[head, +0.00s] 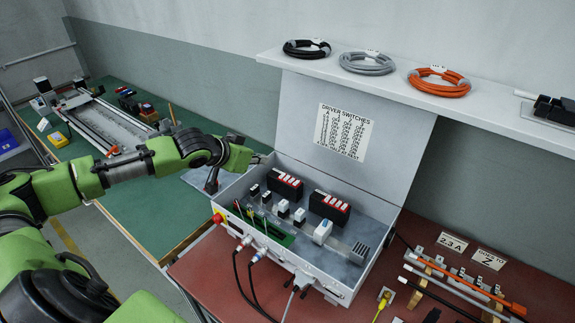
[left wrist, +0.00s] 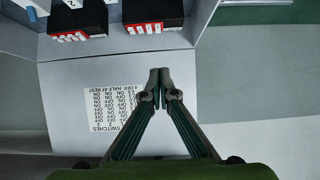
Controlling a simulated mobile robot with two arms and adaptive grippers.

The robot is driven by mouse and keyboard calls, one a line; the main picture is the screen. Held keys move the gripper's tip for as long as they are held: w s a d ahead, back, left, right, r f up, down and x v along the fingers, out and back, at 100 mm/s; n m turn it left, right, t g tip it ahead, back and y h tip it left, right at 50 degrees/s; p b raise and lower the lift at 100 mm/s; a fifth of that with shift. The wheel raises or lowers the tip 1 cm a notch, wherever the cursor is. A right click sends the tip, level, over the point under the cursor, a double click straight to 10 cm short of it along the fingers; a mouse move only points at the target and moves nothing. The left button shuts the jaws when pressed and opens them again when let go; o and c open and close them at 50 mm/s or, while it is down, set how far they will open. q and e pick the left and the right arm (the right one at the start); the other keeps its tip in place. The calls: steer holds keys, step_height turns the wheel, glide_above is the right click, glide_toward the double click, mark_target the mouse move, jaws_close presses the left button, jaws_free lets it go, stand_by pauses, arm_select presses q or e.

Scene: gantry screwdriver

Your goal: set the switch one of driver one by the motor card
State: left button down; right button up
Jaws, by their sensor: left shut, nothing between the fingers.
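Two black drivers with red-and-white switch rows stand in the open grey box: a left one (head: 284,183) and a right one (head: 330,206). They also show at the top of the left wrist view, one at left (left wrist: 75,22) and one near the middle (left wrist: 153,14). I cannot read which is driver one or the switch positions. A DRIVER SWITCHES table (head: 343,132) is on the raised lid. A card reading 2.3 A (head: 453,243) stands on the red bench. My left gripper (head: 263,158) is shut and empty, above the box's back left corner, apart from the drivers.
The box's front wall (head: 285,258) carries plugs and cables. A shelf (head: 395,82) with cable coils runs above the lid. A second card (head: 489,258) stands beside the 2.3 A card, behind a rail assembly. The green bench (head: 130,205) at left has free room in front.

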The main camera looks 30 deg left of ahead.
arm_select(q)
steer(key=p, duration=0.2)
glide_above(279, 180)
step_height(279, 180, down, 6)
steer(key=shift+s+f, duration=0.1)
step_height(279, 180, down, 2)
steer(key=shift+f+p, duration=0.2)
steer(key=shift+p, duration=0.1)
steer(key=shift+f, duration=0.55)
arm_select(e)
steer(key=s+r, duration=0.2)
steer(key=shift+s+d+r, duration=0.15)
steer(key=shift+s+r, duration=0.15)
arm_select(q)
steer(key=shift+f, duration=0.15)
